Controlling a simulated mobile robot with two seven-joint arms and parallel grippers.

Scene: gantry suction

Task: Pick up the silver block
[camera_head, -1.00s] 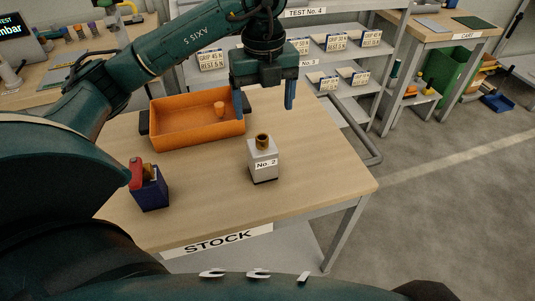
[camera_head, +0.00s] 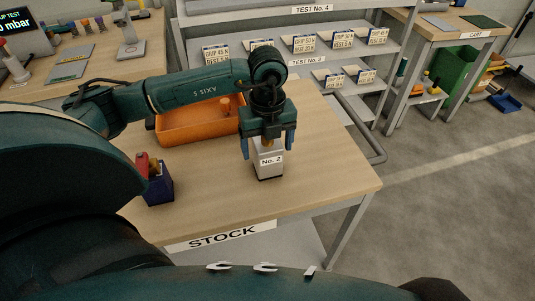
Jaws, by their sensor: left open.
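The silver block (camera_head: 269,171) stands upright on the wooden STOCK table (camera_head: 225,205), with a "No. 2" label on its front and a brass-coloured fitting on top. My left gripper (camera_head: 267,150) is open and points down over it. Its two blue fingers are on either side of the block's upper part, with a visible gap at each side in the picture. The gripper body partly hides the fitting. I cannot tell whether either finger touches the block. My right gripper is not in view.
An orange bin (camera_head: 190,126) with a small orange piece stands behind my left arm. A dark blue block (camera_head: 158,189) with a red and brass top stands at the left. Shelves with labelled boxes (camera_head: 303,43) stand behind. The table's right side is clear.

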